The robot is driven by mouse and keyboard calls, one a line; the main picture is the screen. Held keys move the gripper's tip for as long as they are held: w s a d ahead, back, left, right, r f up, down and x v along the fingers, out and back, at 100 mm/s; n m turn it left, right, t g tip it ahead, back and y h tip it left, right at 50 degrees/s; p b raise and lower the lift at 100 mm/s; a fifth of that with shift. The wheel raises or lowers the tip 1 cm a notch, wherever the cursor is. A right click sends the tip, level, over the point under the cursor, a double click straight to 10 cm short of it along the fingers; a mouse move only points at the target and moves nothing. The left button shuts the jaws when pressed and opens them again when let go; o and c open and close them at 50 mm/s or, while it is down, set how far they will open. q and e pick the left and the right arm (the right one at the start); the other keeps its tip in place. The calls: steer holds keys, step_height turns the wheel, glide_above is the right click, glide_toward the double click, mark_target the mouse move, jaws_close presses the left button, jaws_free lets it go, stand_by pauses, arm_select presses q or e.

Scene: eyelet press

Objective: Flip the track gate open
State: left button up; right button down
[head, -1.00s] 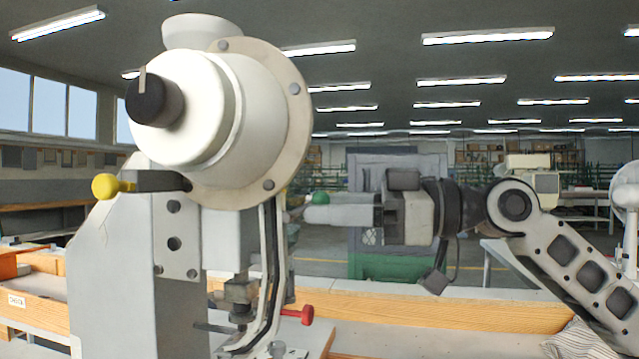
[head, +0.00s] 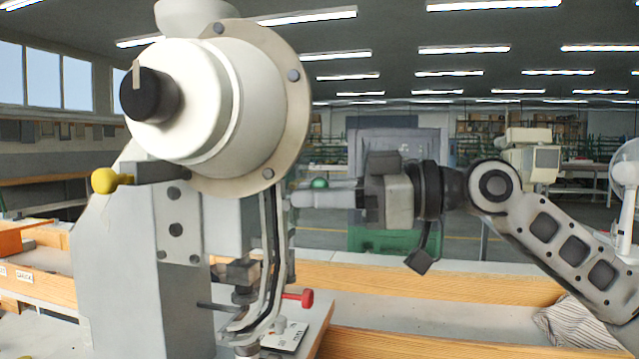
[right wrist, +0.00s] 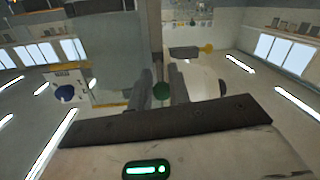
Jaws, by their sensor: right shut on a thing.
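The press's track (head: 270,245) is a curved grey rail running down the front of the white press. The gate's green ball knob (head: 319,183) shows at the upper right of the track. My right gripper (head: 305,196) comes in from the right, its fingertips close to the track and shut at the knob. The right wrist view shows the green knob (right wrist: 161,91) between the two fingers. The gate's hinge and its contact with the fingers are hidden, so I cannot tell its angle. My left gripper is not in view.
A red-tipped lever (head: 305,298) sticks out right, low on the press (head: 135,265). A yellow knob (head: 105,181) juts left. A wooden-edged bench (head: 430,285) runs behind, with a striped cloth (head: 572,325) at right. Space below my right gripper is clear.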

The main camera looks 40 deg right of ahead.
steer(key=shift+a+r+h+p, duration=0.1)
steer(key=shift+r+h+p, duration=0.2)
steer(key=shift+r+p, duration=0.25)
steer(key=shift+f+g+p, duration=0.1)
steer(key=shift+g+p, duration=0.2)
steer(key=shift+p, duration=0.05)
steer(key=shift+f, duration=0.25)
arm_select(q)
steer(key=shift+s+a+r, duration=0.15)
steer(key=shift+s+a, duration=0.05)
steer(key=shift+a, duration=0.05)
arm_select(e)
steer(key=c, duration=1.3)
jaws_free()
steer(key=shift+c, duration=0.2)
